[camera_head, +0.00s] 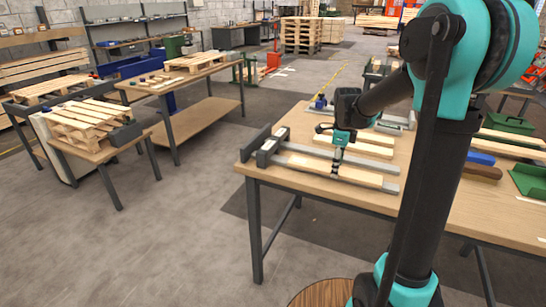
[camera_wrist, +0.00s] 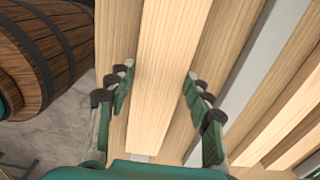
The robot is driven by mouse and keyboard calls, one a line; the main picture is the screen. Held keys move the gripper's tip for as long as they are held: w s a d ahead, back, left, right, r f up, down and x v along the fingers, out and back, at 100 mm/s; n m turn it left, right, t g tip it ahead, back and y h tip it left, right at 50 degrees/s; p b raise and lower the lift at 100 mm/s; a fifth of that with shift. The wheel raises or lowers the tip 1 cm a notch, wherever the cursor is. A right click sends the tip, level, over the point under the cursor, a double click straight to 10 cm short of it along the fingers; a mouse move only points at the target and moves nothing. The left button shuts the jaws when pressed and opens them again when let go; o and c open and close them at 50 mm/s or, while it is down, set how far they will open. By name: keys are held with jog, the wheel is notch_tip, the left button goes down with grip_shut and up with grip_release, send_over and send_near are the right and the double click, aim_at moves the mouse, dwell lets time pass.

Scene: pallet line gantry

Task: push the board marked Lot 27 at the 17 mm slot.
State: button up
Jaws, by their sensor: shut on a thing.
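A pale board (camera_head: 361,177) lies along a grey rail jig (camera_head: 300,149) near the front edge of the workbench (camera_head: 300,125). My gripper (camera_head: 337,170) reaches down over it, with its fingers on the board's two long sides. No Lot 27 marking or 17 mm label is readable in either view. A dark grey end block (camera_head: 266,151) stands at the left end of the jig.
Other pale boards (camera_head: 353,150) lie behind the jig; one (camera_wrist: 283,118) shows at right in the wrist view. Green and blue items sit at the bench's right. A wooden barrel (camera_wrist: 45,50) stands in front of the bench. Another table with pallets (camera_head: 85,120) is at left, with clear floor between.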

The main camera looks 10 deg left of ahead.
aim_at(327, 167)
jog(key=shift+w+a, duration=0.3)
jog(key=shift+a, duration=0.65)
jog(key=shift+w+a, duration=0.35)
jog(key=shift+a, duration=0.55)
jog(key=shift+w+a, duration=0.3)
jog(key=shift+a, duration=0.65)
jog(key=shift+a+f, duration=0.1)
jog(key=shift+w+a, duration=0.2)
jog(key=shift+a, duration=0.4)
jog(key=shift+w+a, duration=0.2)
jog(key=shift+a, duration=0.4)
jog(key=shift+w+a, duration=0.1)
jog(key=shift+a, duration=0.25)
jog(key=shift+w+a, duration=0.25)
jog(key=shift+a, duration=0.45)
jog(key=shift+w+a, duration=0.25)
jog(key=shift+a, duration=0.45)
jog(key=shift+s+d, duration=0.45)
jog(key=shift+d, duration=0.95)
jog(key=shift+s+d, duration=0.5)
jog(key=shift+d, duration=0.9)
jog(key=shift+s+d, duration=0.45)
jog(key=shift+d, duration=0.95)
